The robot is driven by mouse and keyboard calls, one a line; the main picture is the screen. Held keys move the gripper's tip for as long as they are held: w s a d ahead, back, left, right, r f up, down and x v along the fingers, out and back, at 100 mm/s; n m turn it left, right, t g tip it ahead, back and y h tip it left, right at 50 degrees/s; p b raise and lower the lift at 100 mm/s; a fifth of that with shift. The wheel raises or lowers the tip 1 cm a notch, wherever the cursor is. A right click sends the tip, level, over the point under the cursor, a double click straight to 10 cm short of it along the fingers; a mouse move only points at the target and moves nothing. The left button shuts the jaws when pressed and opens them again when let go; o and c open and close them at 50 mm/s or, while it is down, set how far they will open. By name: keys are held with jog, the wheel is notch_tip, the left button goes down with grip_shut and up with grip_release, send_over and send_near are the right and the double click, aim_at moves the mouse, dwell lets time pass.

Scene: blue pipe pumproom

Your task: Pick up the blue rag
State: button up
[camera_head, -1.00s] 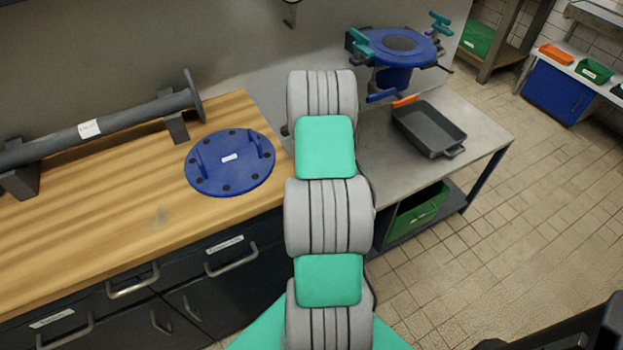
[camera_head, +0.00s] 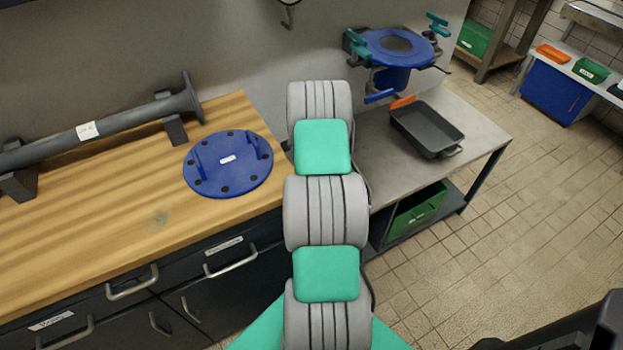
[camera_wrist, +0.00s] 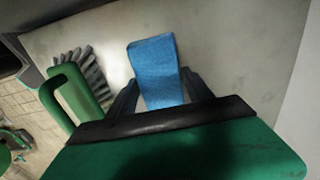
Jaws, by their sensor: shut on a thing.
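The blue rag (camera_wrist: 154,62) shows in the wrist view as a textured blue strip above a pale grey surface (camera_wrist: 225,50). My gripper (camera_wrist: 161,82) has its two dark fingers on either side of the rag's near part and is shut on it. The rag's far end sticks out past the fingertips. I cannot tell whether the rag still touches the surface. In the head view my own arm hides the gripper and the rag.
A green-handled brush (camera_wrist: 80,92) with grey bristles lies left of the rag. The head view shows a grey tray (camera_head: 427,128) and a blue flanged part (camera_head: 397,50) on the metal table (camera_head: 478,128). A blue disc (camera_head: 228,165) lies on the wooden bench (camera_head: 110,215).

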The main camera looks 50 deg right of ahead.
jog(key=c, duration=0.7)
jog(key=shift+o, duration=0.2)
notch_tip(320, 180, up, 10)
jog(key=o, duration=0.8)
jog(key=c, duration=0.6)
